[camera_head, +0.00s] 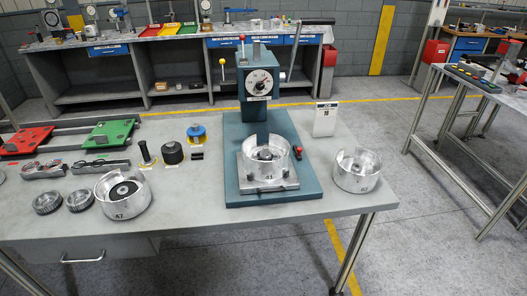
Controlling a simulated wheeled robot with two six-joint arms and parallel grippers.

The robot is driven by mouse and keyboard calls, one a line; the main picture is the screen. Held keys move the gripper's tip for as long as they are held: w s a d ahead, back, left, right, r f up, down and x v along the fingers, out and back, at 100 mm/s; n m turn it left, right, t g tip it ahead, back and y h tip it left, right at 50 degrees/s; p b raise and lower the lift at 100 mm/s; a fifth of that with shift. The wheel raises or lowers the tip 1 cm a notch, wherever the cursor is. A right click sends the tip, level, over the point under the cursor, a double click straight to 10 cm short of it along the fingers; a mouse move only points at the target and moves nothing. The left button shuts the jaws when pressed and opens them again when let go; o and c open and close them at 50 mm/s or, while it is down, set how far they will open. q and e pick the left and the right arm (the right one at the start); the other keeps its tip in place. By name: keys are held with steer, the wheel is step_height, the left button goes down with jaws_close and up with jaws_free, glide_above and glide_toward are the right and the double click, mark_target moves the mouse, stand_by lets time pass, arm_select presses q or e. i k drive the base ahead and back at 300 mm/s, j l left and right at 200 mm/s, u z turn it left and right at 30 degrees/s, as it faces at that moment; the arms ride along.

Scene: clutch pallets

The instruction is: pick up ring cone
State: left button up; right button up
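No part labelled ring cone can be made out, and I cannot tell for sure which piece it is. Candidates stand in the middle of the table: a black cylindrical piece (172,153) on a yellow-edged base, and a blue round piece (196,133) with a knob on top behind it. A black upright handle-like tool (145,153) stands to their left. A small black block (197,155) lies to their right. Neither of my grippers is in view.
A teal press (257,85) holds a metal cup (265,155). Metal cups stand at its left (123,195) and right (357,170). Two ribbed rings (62,201), a red pallet (27,140) and a green pallet (109,134) lie left. A white sign (325,118) stands behind the right cup.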

mark_target(266, 153)
steer(key=i+l+u, duration=0.15)
steer(key=l, duration=0.2)
steer(key=i+l+u, duration=0.1)
steer(key=i+l, duration=0.15)
steer(key=i+l+u, duration=0.15)
steer(key=l, duration=0.3)
steer(key=i+l+u, duration=0.1)
steer(key=l, duration=0.3)
steer(key=i+l+u, duration=0.15)
steer(key=l, duration=0.25)
steer(key=i, duration=0.1)
